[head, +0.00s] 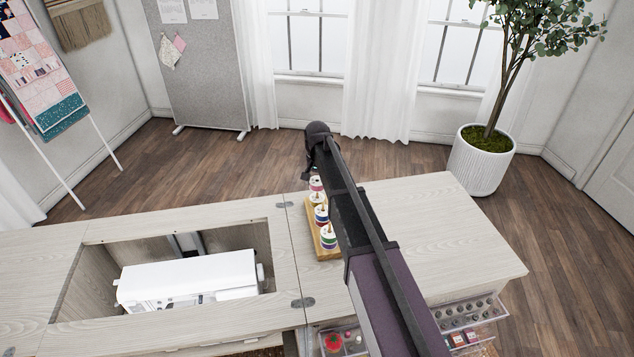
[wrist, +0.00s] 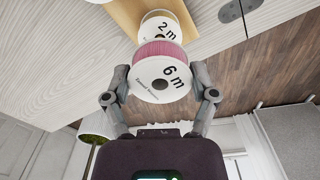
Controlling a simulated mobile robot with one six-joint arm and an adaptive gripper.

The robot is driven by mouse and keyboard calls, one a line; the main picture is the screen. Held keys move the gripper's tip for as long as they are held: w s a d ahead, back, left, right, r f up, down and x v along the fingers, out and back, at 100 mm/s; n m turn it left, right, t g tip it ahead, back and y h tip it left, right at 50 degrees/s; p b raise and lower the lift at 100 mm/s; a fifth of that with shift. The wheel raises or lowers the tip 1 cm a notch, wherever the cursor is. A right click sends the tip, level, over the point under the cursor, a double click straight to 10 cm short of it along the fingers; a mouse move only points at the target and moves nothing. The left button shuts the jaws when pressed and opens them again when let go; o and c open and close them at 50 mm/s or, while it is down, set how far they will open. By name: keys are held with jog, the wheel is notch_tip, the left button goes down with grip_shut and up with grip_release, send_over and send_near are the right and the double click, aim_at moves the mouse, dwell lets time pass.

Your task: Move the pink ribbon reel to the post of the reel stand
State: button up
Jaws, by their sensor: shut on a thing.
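The pink ribbon reel (wrist: 162,72) has white flanges, the near one marked "6 m". My gripper (wrist: 160,98) is shut on it, one finger on each side, in the wrist view. A second white reel marked "2 m" (wrist: 161,27) sits just behind it, over the wooden base of the reel stand (wrist: 122,14). The reel stand (head: 313,243) stands on the cabinet top in the head view, with several reels (head: 328,238) in a row. My arm covers part of that row. I cannot tell whether a post passes through the held reel.
The sewing machine (head: 188,277) sits in the cabinet's opening left of the stand. The cabinet top (head: 440,230) is clear to the right. Open clear drawers (head: 470,318) with small items jut out at the front right. A potted tree (head: 482,160) stands beyond.

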jog(key=shift+f, duration=0.35)
dwell(0.3)
jog(key=o, duration=0.9)
jog(key=shift+c, duration=0.2)
jog(key=shift+r, duration=0.2)
notch_tip(320, 180, up, 9)
jog(key=p, duration=0.9)
jog(key=shift+s+d+f+b, duration=0.15)
jog(key=shift+s+d, duration=0.15)
jog(key=shift+s, duration=1.2)
jog(key=shift+s+d+f+b, duration=0.15)
jog(key=shift+s+d, duration=0.15)
jog(key=shift+s, duration=1.15)
jog(key=shift+s+d+f+b, duration=0.15)
jog(key=shift+s+d, duration=0.15)
jog(key=shift+s, duration=1.2)
jog(key=shift+r, duration=0.1)
